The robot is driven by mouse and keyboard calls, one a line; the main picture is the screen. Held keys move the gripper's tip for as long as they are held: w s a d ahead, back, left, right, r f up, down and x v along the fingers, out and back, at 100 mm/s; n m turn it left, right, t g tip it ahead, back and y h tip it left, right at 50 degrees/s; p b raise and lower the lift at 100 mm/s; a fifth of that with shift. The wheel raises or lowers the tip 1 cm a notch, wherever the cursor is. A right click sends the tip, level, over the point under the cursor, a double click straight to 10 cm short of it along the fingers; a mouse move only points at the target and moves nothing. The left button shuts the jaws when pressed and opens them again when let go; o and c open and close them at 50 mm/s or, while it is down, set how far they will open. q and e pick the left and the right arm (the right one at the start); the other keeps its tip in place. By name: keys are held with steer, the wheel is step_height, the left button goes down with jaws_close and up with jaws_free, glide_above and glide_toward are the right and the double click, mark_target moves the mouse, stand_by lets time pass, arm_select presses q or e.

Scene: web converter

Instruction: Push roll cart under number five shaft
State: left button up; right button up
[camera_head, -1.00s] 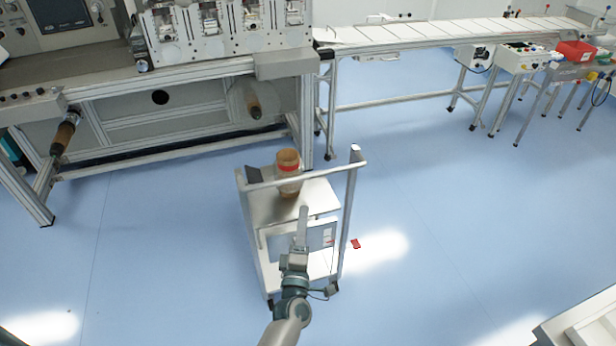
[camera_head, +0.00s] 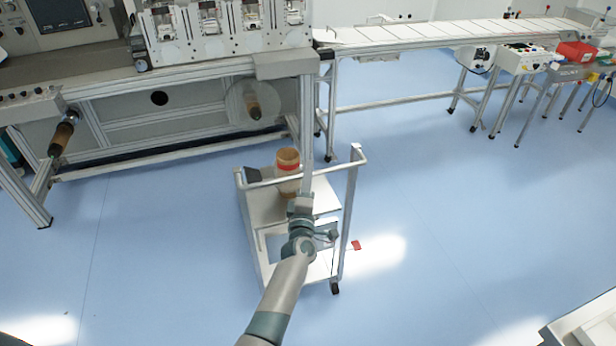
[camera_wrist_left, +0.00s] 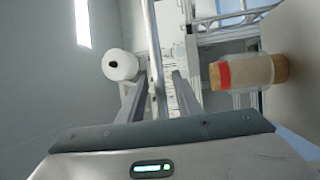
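The roll cart (camera_head: 350,205), a silver two-shelf trolley with a raised handle bar (camera_head: 335,165), stands on the blue floor before the machine. A brown roll with a red band (camera_head: 287,168) stands upright on its top shelf; it also shows in the left wrist view (camera_wrist_left: 245,73). My left gripper (camera_head: 306,172) is at the handle bar. In the left wrist view its fingers (camera_wrist_left: 157,92) are apart, with the bar running between them. A shaft with a brown core (camera_head: 253,108) and another (camera_head: 62,138) stick out under the machine; I cannot tell their numbers. My right gripper is out of view.
The machine frame (camera_head: 180,150) stands behind and left of the cart, its leg close behind the cart. A long conveyor table (camera_head: 430,33) runs to the right. A small red piece (camera_head: 357,245) lies right of the cart.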

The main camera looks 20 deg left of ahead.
arm_select(q)
steer(key=shift+c, duration=0.3)
jaws_close()
steer(key=shift+w, duration=0.1)
